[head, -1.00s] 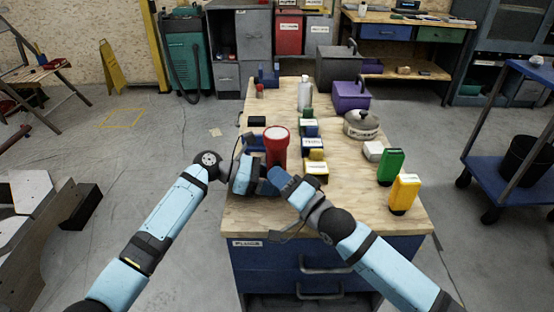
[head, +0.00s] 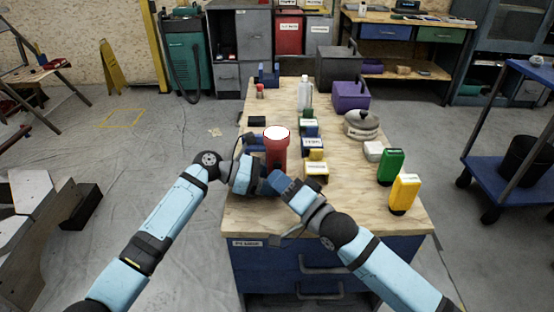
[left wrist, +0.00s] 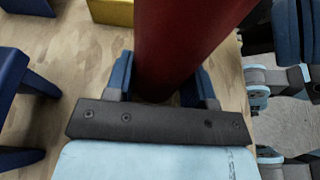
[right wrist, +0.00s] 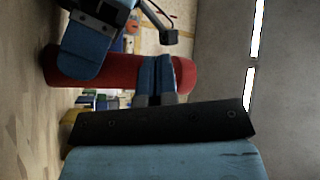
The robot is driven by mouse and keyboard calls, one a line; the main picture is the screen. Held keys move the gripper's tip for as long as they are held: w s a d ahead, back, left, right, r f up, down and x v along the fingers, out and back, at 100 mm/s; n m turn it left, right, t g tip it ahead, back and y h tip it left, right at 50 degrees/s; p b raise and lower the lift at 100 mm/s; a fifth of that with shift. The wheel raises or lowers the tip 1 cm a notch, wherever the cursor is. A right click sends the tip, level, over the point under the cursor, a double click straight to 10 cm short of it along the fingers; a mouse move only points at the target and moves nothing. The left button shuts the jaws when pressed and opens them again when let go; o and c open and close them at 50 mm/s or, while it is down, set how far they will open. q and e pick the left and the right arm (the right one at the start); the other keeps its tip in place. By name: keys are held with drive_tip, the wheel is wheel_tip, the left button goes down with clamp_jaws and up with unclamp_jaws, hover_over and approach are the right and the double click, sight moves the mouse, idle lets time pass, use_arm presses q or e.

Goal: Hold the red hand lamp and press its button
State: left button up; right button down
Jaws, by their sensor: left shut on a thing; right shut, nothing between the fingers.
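The red hand lamp (head: 277,156) stands upright at the near left of the wooden workbench top (head: 350,208), its round face upward and bright white. My left gripper (head: 256,172) is shut around its body; the left wrist view shows the red lamp body (left wrist: 185,40) between the fingers (left wrist: 163,90). My right gripper (head: 274,180) is shut and empty, its fingertips at the lamp's near side. In the right wrist view the closed fingers (right wrist: 155,76) overlap the red body (right wrist: 115,75); I cannot tell whether they touch. The button is hidden.
Several small labelled blocks stand right of the lamp, including a yellow one (head: 316,170).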

drive_tip(key=shift+s+d, duration=0.15)
drive_tip(key=shift+s, duration=2.7)
use_arm(q)
drive_tip(key=o, duration=1)
drive_tip(key=shift+a, duration=0.1)
